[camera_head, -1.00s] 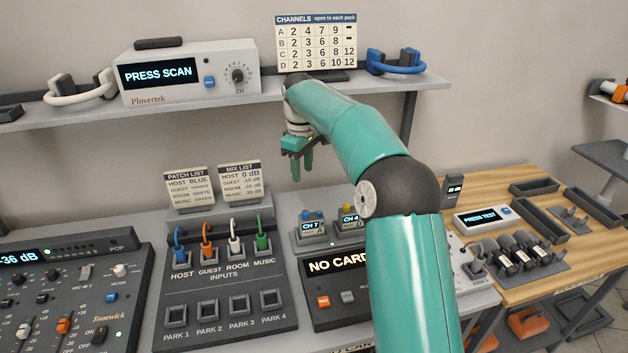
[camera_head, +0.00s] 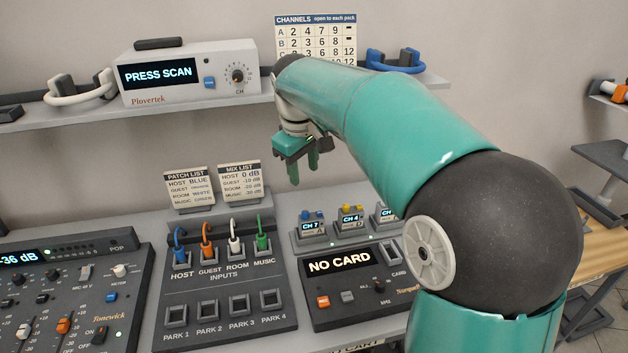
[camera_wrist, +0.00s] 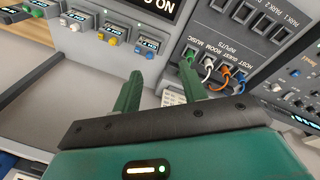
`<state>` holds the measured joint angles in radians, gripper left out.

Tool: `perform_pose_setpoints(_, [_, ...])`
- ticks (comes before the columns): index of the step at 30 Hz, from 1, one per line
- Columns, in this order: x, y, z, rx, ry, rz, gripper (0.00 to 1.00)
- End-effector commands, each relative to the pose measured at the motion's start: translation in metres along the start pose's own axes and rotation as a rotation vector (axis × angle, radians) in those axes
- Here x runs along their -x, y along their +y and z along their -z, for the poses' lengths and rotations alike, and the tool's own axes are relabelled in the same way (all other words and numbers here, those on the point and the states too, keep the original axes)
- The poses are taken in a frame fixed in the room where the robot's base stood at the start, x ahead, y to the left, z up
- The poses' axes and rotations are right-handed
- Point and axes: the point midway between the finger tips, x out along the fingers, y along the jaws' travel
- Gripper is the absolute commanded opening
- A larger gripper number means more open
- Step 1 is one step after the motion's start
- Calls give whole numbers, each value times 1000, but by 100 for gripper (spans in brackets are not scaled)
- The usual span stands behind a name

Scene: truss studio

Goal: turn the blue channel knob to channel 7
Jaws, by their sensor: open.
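The blue channel knob (camera_head: 305,214) sits on top of the leftmost of the small dark packs, above the NO CARD unit. That pack's display (camera_head: 310,226) reads CH 7. In the wrist view the blue knob (camera_wrist: 138,49) is beyond and a little left of my fingertips. My gripper (camera_head: 304,176) points down, open and empty, in the air above the packs and apart from the knob. Its two green fingers also show spread in the wrist view (camera_wrist: 161,72).
Beside the blue knob stand a pack with a yellow knob (camera_head: 346,209) reading CH 4 and a third pack (camera_head: 386,214), partly behind my arm. The patch panel (camera_head: 222,289) with coloured plugs lies left. Above is a shelf (camera_head: 190,107) with the PRESS SCAN unit (camera_head: 187,78).

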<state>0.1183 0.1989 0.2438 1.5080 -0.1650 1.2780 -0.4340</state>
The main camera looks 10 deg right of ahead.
Motion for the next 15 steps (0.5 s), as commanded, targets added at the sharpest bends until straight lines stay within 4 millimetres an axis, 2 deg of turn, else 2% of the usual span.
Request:
perform_pose_setpoints(9, [20, -23, -42, -90, 41, -35, 42])
perform_pose_setpoints(15, [24, -32, -59, -129, 58, -45, 42])
